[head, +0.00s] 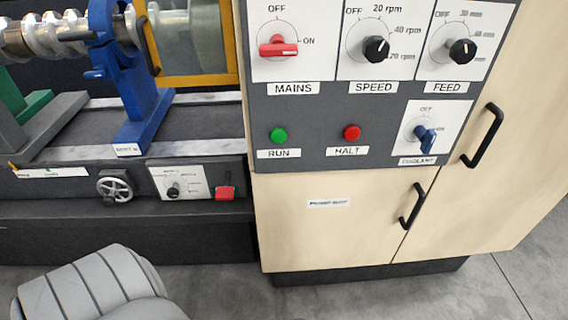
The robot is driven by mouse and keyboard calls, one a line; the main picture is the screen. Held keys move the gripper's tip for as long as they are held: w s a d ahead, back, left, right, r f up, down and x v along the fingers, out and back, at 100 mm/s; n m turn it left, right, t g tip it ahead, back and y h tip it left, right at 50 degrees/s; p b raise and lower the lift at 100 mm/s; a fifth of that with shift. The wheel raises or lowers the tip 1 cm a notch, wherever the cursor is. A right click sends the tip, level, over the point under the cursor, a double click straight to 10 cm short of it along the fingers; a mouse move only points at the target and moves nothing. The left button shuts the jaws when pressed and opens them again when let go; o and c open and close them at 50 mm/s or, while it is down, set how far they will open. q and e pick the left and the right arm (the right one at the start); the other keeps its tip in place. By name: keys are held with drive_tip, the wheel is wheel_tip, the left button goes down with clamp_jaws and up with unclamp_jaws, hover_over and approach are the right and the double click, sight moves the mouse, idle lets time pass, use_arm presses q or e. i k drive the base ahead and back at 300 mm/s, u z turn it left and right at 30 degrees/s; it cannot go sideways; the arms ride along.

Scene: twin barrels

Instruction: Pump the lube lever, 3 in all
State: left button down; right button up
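No lever with a readable lube label shows in the head view. A small red handle or lever (225,192) sits low on the front of the dark machine bed, left of the cabinet; I cannot tell whether it is the lube lever. Beside it on the left is a white plate with a small dark knob (173,191), its print too small to read. A grey handwheel (115,187) is further left. Neither of my grippers is in view.
A cream cabinet (330,235) with black handles stands at the right. Its dark panel carries a red MAINS switch (278,47), SPEED (376,49) and FEED (461,51) knobs, green RUN (278,135), red HALT (352,132) and blue COOLANT (425,138). A blue support (138,95) holds a shaft.

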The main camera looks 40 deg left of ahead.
sight(225, 193)
drive_tip(key=z, duration=0.75)
drive_tip(key=i, duration=1)
drive_tip(key=u, duration=2.15)
